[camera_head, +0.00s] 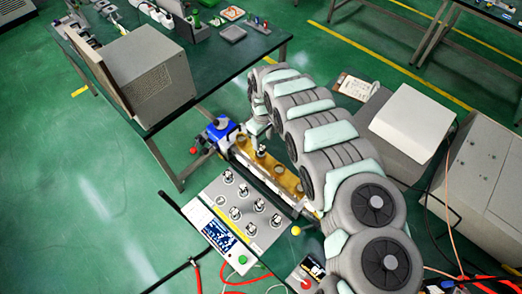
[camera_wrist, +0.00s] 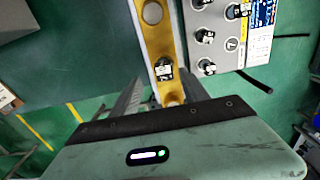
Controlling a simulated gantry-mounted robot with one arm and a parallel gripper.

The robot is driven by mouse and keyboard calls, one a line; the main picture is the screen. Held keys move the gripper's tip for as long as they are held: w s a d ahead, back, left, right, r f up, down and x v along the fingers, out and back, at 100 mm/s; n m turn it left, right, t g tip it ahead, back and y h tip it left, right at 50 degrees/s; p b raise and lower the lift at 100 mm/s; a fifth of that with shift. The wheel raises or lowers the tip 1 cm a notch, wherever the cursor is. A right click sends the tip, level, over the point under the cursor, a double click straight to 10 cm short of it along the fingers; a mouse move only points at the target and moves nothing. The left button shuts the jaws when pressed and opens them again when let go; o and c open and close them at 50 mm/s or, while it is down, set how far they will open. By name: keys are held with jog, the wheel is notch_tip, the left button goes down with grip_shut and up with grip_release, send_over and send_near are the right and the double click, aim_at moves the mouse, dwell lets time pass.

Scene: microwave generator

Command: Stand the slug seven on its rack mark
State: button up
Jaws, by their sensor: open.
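A dark slug (camera_wrist: 163,68) with a white label stands on the brass bar (camera_wrist: 153,40) in the wrist view; I cannot read its number. My gripper (camera_wrist: 158,92) is open, its fingers apart on either side of the bar, close to this slug. In the head view my gripper (camera_head: 260,130) hangs over the far part of the brass bar (camera_head: 285,182). The grey rack plate (camera_head: 267,238) holds several dark slugs in rows. A bare round mark (camera_head: 220,200) shows on its left side, and also in the wrist view (camera_wrist: 231,44).
A display panel (camera_head: 222,238) borders the rack's front left. A blue part (camera_head: 219,128) sits at the bar's far end. A grey cabinet (camera_head: 413,122) stands right of my arm. Cables lie in front. Green floor is open at left.

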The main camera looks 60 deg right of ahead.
aim_at(261, 147)
jog(key=shift+w+a+f+p, duration=0.15)
jog(key=shift+w+a+f, duration=0.05)
jog(key=shift+f, duration=0.75)
jog(key=shift+w+a+f+p, duration=0.15)
jog(key=shift+f, duration=0.75)
jog(key=shift+s+f, duration=0.15)
jog(key=shift+f, duration=0.65)
jog(key=shift+d, duration=0.1)
jog(key=shift+c, duration=0.3)
grip_shut()
